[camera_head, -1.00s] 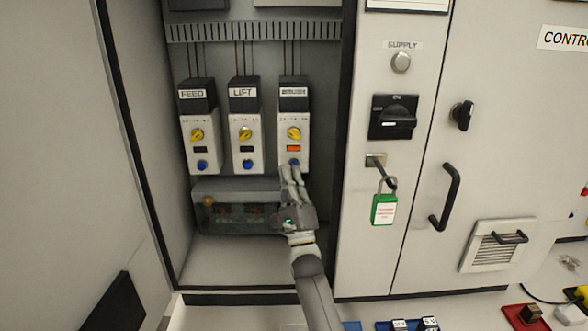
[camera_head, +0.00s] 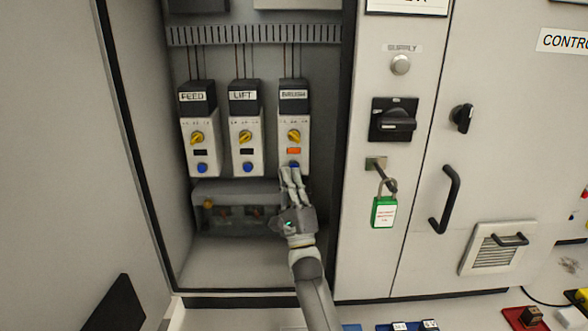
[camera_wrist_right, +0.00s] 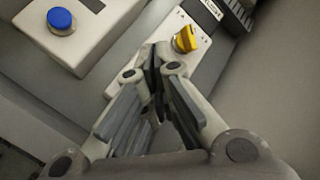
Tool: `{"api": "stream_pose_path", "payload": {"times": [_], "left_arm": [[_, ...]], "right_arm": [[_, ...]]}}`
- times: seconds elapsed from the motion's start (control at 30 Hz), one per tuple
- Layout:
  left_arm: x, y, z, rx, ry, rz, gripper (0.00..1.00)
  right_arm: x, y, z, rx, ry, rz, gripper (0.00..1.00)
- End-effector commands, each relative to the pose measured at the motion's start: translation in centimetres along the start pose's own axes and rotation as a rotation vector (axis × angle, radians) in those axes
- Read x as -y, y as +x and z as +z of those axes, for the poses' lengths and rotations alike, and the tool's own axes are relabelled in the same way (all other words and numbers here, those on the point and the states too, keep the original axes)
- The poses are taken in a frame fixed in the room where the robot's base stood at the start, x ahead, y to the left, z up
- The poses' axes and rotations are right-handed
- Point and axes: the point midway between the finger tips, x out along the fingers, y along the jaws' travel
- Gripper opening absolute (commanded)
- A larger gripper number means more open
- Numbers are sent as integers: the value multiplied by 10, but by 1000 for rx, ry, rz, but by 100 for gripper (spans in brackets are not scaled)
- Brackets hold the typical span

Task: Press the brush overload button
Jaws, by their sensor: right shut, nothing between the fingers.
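The brush overload unit (camera_head: 294,114) is the rightmost of three labelled units in the open cabinet. It has a yellow knob (camera_head: 294,136), an orange indicator (camera_head: 294,151) and a blue button (camera_head: 294,164) near its bottom. My right gripper (camera_head: 291,172) is shut and empty, its fingertips at or just below that button; I cannot tell whether they touch it. In the right wrist view the closed fingertips (camera_wrist_right: 160,62) lie over the brush unit's lower face, near its yellow knob (camera_wrist_right: 186,39), and hide its blue button. My left gripper is not in view.
The lift unit (camera_head: 246,125) and feed unit (camera_head: 197,125) stand to the left, with dark indicators. The lift unit's blue button shows in the wrist view (camera_wrist_right: 61,21). A grey box (camera_head: 232,194) sits below. A green padlock (camera_head: 384,212) hangs on the right panel.

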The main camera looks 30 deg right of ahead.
Motion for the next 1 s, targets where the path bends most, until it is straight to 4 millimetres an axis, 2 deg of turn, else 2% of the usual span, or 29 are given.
{"api": "stream_pose_path", "payload": {"times": [1.0], "left_arm": [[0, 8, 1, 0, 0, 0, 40]], "right_arm": [[-5, 7, -5, 0, 0, 0, 0]]}}
